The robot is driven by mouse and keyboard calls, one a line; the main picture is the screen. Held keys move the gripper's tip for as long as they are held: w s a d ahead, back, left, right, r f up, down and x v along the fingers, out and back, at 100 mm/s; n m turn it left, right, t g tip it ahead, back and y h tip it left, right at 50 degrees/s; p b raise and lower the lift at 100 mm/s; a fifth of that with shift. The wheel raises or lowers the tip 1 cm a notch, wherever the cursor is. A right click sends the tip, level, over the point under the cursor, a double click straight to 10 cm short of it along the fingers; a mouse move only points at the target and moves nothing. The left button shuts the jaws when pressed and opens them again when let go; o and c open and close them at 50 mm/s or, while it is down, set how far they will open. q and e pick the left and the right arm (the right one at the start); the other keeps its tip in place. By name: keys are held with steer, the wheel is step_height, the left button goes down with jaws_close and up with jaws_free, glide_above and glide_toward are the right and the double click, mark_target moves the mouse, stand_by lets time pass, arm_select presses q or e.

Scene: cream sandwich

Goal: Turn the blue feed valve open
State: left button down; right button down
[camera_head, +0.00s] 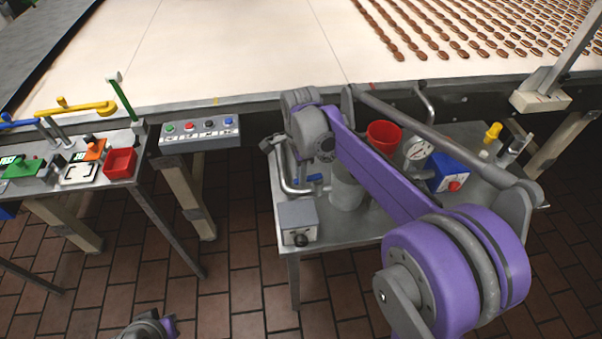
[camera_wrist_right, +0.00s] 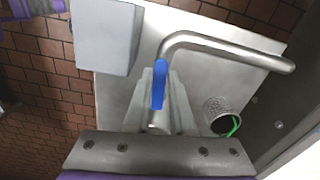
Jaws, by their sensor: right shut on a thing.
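The blue feed valve handle (camera_wrist_right: 159,85) is a narrow blue lever on a bent steel pipe (camera_wrist_right: 225,43) in the right wrist view. My right gripper (camera_wrist_right: 162,100) has its fingers on either side of the lever and is shut on it. In the head view a bit of the blue handle (camera_head: 312,178) shows beside the pipe, low over the steel table (camera_head: 265,205). My purple right arm reaches across that table and hides much of it. A part of my left arm shows at the bottom edge, but its fingers do not show.
On the steel table are a grey box with a knob (camera_head: 298,220), a red funnel (camera_head: 383,134), a gauge (camera_head: 416,150) and a blue box (camera_head: 447,172). A button panel (camera_head: 199,132) is left of it. The conveyor (camera_head: 240,50) runs behind.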

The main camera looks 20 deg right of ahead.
steer(key=c, duration=0.8)
jaws_free()
steer(key=shift+o, duration=0.2)
step_height(320, 180, up, 11)
steer(key=shift+p, duration=0.35)
steer(key=shift+f, duration=0.1)
steer(key=s+a+f+n+t, duration=0.1)
steer(key=s+f+n+t, duration=0.1)
steer(key=s+f+n, duration=0.4)
steer(key=s+a+f+n+t, duration=0.2)
steer(key=s+f+n, duration=0.5)
steer(key=s+n, duration=0.6)
steer(key=shift+s+t+p, duration=0.35)
steer(key=shift+s+t, duration=0.35)
steer(key=shift+s, duration=0.45)
